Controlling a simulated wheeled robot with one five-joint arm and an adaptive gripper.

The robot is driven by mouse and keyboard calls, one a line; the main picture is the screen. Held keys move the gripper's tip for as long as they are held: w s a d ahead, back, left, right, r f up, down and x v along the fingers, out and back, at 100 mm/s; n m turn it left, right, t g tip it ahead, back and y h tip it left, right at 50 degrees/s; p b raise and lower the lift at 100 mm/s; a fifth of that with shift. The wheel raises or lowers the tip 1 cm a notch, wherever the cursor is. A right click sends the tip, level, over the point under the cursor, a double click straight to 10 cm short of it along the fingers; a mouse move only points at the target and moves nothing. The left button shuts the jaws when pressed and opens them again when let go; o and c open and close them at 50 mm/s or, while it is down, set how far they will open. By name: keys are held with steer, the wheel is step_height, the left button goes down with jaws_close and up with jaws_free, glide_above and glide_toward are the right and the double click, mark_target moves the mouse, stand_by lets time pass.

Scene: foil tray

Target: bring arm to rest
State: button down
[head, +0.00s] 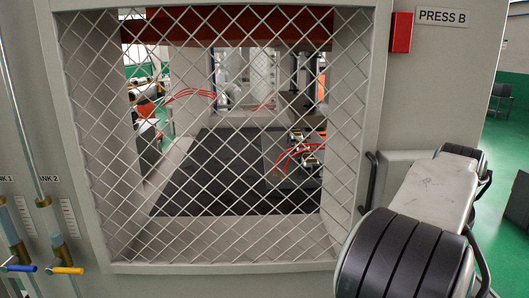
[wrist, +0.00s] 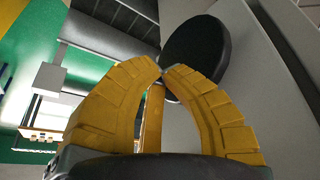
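My gripper (wrist: 163,72) shows in the wrist view as yellow ribbed fingers curving inward. Their tips come together at the middle of the picture, and nothing shows between them. My arm (head: 425,205) stands at the right of the head view, a pale link with dark banded joints. It is in front of the press's right side. The gripper itself does not show in the head view. No foil tray can be made out in either view.
A press with a wire mesh guard (head: 225,150) fills the head view. A red box (head: 401,32) and a "PRESS B" sign (head: 442,17) are on its right. Blue (head: 18,267) and yellow (head: 68,270) valve handles are at lower left. Green floor (head: 497,200) shows at right.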

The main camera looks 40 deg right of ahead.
steer(key=w+a+f+n+y, duration=0.15)
steer(key=w+a+f, duration=0.3)
steer(key=a, duration=0.55)
steer(key=w+a+f+n+y, duration=0.15)
steer(key=w+a+f, duration=0.3)
steer(key=a, duration=0.55)
steer(key=w+a+n+t+y, duration=0.1)
steer(key=w+a+n+t, duration=0.1)
steer(key=a+n, duration=0.9)
steer(key=shift+w+a+f+n+t+y, duration=0.2)
steer(key=shift+a+f+n+t+y, duration=0.3)
steer(key=shift+a, duration=4.85)
steer(key=shift+d+r, duration=0.1)
steer(key=shift+r, duration=0.05)
